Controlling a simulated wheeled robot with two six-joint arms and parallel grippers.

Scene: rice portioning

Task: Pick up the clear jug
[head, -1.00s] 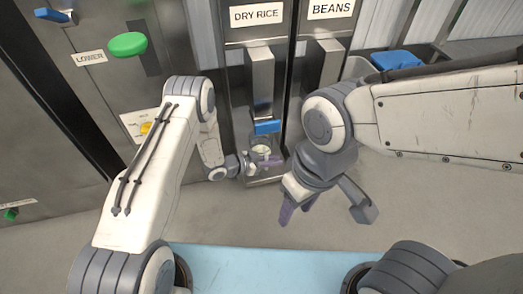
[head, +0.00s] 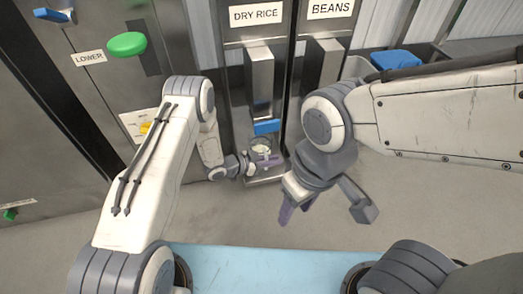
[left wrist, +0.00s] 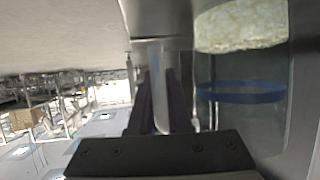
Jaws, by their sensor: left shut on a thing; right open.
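The clear jug (head: 261,148) stands in the bay under the dry rice dispenser (head: 260,80) in the head view, partly covered by my left gripper. In the left wrist view the jug (left wrist: 240,118) fills the right side, with pale rice and a blue band showing through its wall. My left gripper (head: 268,161) is shut on the jug's upright clear handle (left wrist: 162,85), which lies between the dark fingers in the left wrist view. My right gripper (head: 326,207) is open and empty, in front of the dispensers and to the right of the jug.
A blue lever (head: 267,127) sits just above the jug. The beans dispenser (head: 322,65) is to the right, behind my right arm. A panel with a green button (head: 128,44) is at the left. A light blue surface (head: 260,262) is at the front.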

